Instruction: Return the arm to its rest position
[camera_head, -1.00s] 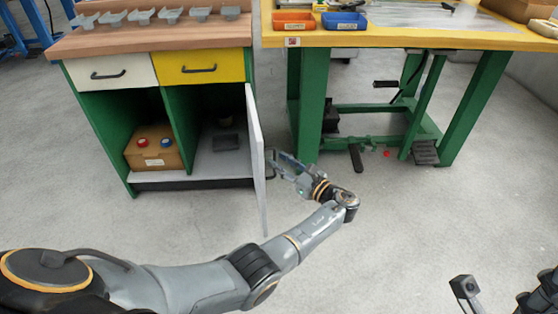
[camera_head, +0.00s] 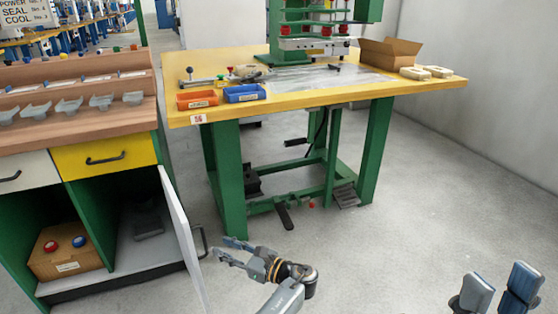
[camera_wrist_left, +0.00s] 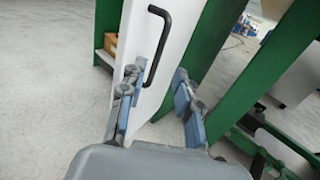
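My left gripper (camera_head: 222,247) is at the bottom centre of the head view, just right of the open white cabinet door (camera_head: 182,240). Its two fingers are spread and hold nothing. In the left wrist view the left gripper (camera_wrist_left: 158,75) shows both fingers apart, with the door (camera_wrist_left: 120,70) and its black handle (camera_wrist_left: 165,35) beyond them. In the head view a small gap shows between the fingertips and the door handle (camera_head: 202,243). My right gripper (camera_head: 499,287) is at the bottom right, fingers apart and empty over the floor.
The green cabinet holds a cardboard box (camera_head: 62,266) with a red and a blue round top. A yellow-topped workbench (camera_head: 330,100) with green legs (camera_head: 228,180) and a foot pedal (camera_head: 284,217) stands behind my left gripper. Floor (camera_head: 400,240) to the right is clear.

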